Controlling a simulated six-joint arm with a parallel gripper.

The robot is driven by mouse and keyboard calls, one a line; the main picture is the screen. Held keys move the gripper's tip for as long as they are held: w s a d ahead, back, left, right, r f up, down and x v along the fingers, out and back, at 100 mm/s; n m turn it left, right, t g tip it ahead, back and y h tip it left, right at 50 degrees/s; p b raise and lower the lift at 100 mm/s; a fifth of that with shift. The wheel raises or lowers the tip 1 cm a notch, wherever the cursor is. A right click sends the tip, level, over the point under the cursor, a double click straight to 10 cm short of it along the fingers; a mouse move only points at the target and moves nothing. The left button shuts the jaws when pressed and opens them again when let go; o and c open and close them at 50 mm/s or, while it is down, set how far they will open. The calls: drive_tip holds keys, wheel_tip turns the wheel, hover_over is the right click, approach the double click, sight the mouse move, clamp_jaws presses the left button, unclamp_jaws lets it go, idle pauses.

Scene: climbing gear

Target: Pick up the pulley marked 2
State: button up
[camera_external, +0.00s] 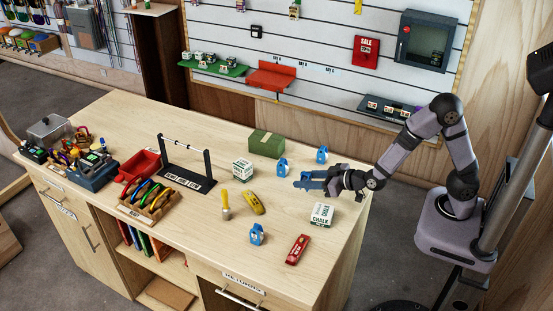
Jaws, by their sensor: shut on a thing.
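My gripper (325,180) is over the right part of the wooden counter, shut on a blue piece (306,176) that looks like a pulley. The gripper's dark fingers hide part of it, and its mark cannot be read. A blue pulley (322,155) stands behind the gripper. Another blue pulley (282,167) stands just left of it. A third blue pulley (257,234) stands nearer the front edge. The numbers on these are too small to read. I cannot tell whether the held piece touches the counter.
A white chalk box (321,215) and a red packet (297,249) lie in front of my gripper. A green box (266,143), white-green box (242,168), yellow tool (253,203) and brush (226,207) are to the left. A black rack (187,165) stands farther left.

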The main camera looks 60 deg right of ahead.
sight(306, 173)
wheel_tip(306, 173, up, 7)
drive_tip(key=shift+p, duration=0.4)
drive_tip(key=shift+d, duration=0.15)
